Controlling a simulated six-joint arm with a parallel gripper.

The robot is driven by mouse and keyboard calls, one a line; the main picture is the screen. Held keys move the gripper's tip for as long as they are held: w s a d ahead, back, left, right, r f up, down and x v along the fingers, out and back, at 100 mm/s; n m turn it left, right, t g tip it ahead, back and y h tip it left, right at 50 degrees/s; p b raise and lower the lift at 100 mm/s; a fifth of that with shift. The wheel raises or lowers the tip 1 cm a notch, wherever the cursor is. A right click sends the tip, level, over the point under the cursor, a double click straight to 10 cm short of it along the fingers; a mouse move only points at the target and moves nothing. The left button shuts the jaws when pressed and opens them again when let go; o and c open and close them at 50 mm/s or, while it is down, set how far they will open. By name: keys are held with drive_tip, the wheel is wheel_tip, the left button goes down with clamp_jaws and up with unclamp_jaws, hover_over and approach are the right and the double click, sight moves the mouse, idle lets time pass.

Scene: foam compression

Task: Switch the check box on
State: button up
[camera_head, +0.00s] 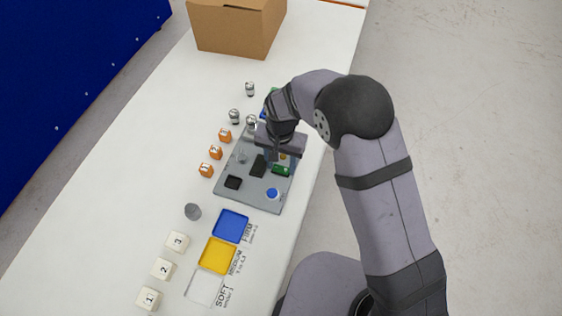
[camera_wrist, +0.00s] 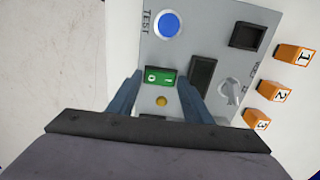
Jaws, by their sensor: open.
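The check box is a grey panel (camera_head: 250,195) lying on the white table, also in the wrist view (camera_wrist: 205,28). It carries a green rocker switch (camera_wrist: 160,76) with white marks, a blue button (camera_wrist: 166,24) labelled TEST, a dark rectangular part (camera_wrist: 203,72), a grey knob (camera_wrist: 229,92) and a small amber lamp (camera_wrist: 161,100). The green switch shows in the head view (camera_head: 281,170) too. My gripper (camera_wrist: 158,84) is open and empty, its fingers on either side of the switch in the wrist view. Whether the fingertips touch the panel, I cannot tell.
Orange numbered blocks (camera_head: 215,152) and metal weights (camera_head: 234,116) stand left of and beyond the panel. Blue (camera_head: 230,226), yellow (camera_head: 217,255) and white (camera_head: 201,287) trays, a grey cylinder (camera_head: 193,211) and white numbered blocks (camera_head: 162,268) lie nearer. A cardboard box (camera_head: 235,28) stands at the far end.

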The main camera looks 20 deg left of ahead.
sight(276, 167)
drive_tip(key=shift+c, duration=0.3)
drive_tip(key=c, duration=0.7)
drive_tip(key=shift+a+h, duration=0.3)
drive_tip(key=shift+h, duration=0.7)
drive_tip(key=o, duration=0.8)
drive_tip(key=shift+c, duration=0.2)
drive_tip(key=shift+a+r+b, duration=0.2)
drive_tip(key=shift+r+b, duration=0.1)
drive_tip(key=shift+r, duration=0.9)
drive_tip(key=shift+a+r+b, duration=0.2)
drive_tip(key=shift+r+b, duration=0.05)
drive_tip(key=shift+r, duration=0.9)
drive_tip(key=shift+a+r+b, duration=0.2)
drive_tip(key=shift+r+b, duration=0.1)
drive_tip(key=shift+r, duration=0.9)
